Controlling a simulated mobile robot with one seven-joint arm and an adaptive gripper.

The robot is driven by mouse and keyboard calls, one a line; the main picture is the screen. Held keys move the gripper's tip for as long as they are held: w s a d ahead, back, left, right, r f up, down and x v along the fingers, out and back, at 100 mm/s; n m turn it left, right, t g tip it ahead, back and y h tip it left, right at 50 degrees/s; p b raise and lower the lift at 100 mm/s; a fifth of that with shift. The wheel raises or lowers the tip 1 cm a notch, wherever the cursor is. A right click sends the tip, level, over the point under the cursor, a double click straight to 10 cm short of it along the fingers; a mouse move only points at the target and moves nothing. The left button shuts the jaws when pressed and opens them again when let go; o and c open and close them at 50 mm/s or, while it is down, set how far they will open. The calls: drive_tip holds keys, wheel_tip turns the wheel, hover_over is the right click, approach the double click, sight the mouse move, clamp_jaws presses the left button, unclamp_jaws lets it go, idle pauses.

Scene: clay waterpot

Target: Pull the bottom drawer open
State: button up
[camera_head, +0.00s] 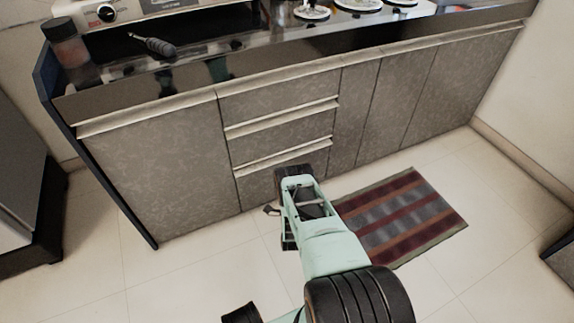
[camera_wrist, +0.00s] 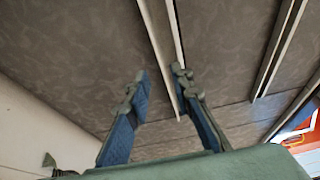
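The bottom drawer (camera_head: 258,187) is the lowest of three stacked grey-brown drawers in the cabinet's middle and looks shut. Its long pale handle lip (camera_head: 265,162) runs along its top edge. My gripper (camera_head: 294,171) is in front of this drawer, near the right part of that lip. In the wrist view my gripper (camera_wrist: 159,72) is open, with two blue-padded fingers apart. A pale handle strip (camera_wrist: 160,40) runs down the picture between the fingertips, close to the right one. I cannot tell whether they touch. Part of the drawer is hidden behind my gripper.
Two more drawer handles (camera_head: 285,118) lie above. Cabinet doors (camera_head: 160,175) flank the drawers. A striped rug (camera_head: 400,217) lies on the floor at right. The tiled floor (camera_head: 190,270) at left is clear. A bottle (camera_head: 72,52) stands on the counter.

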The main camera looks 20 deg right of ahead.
sight(287, 163)
drive_tip(key=shift+b+x, duration=1.2)
drive_tip(key=shift+x, duration=2.55)
drive_tip(key=shift+c, duration=0.6)
clamp_jaws()
